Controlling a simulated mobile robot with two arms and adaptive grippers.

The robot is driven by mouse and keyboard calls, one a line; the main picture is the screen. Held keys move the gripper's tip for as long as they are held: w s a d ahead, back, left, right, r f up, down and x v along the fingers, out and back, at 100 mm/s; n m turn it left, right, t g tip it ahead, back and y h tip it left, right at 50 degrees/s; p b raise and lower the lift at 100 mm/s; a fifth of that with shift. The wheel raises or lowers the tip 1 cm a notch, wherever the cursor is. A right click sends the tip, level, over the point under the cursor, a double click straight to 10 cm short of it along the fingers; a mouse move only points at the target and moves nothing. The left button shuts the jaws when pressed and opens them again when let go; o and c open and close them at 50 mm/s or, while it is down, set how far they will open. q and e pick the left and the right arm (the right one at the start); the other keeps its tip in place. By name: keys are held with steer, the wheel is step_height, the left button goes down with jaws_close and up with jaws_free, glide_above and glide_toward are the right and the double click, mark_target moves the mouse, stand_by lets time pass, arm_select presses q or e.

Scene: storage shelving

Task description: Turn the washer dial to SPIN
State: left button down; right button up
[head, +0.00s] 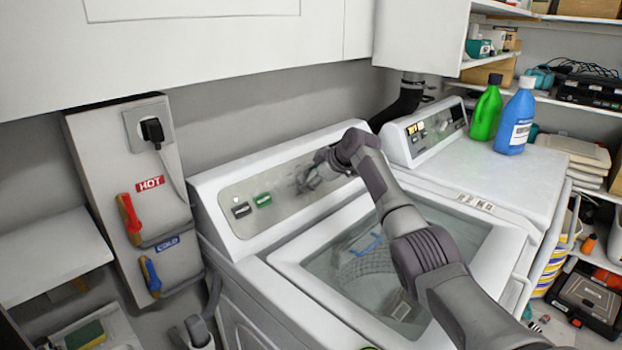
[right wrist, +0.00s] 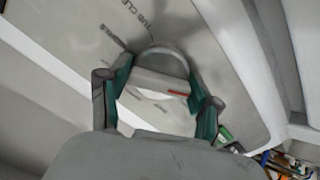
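The washer (head: 262,272) has a sloped control panel (head: 232,198) with the dial on it. In the head view my right gripper (head: 308,178) is at the panel and mostly hides the dial. In the right wrist view the dial (right wrist: 160,82) is a pale bar with a red mark on a rounded grey base. My right gripper (right wrist: 158,95) has its two teal-padded fingers apart, one at each end of the bar. I cannot tell whether the pads touch it. Printed labels, including "TUB CLEAN", lie around the dial; SPIN is not readable. My left gripper is not in view.
Two small buttons (head: 250,205) are left of the dial. A dryer (head: 480,170) stands right of the washer, with green (head: 486,110) and blue (head: 515,118) bottles on top. A box with hot and cold valves (head: 135,200) stands at the left. Cabinets (head: 220,50) hang above.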

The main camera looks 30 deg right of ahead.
steer(key=o, duration=0.3)
steer(key=shift+o, duration=0.2)
steer(key=v, duration=1.2)
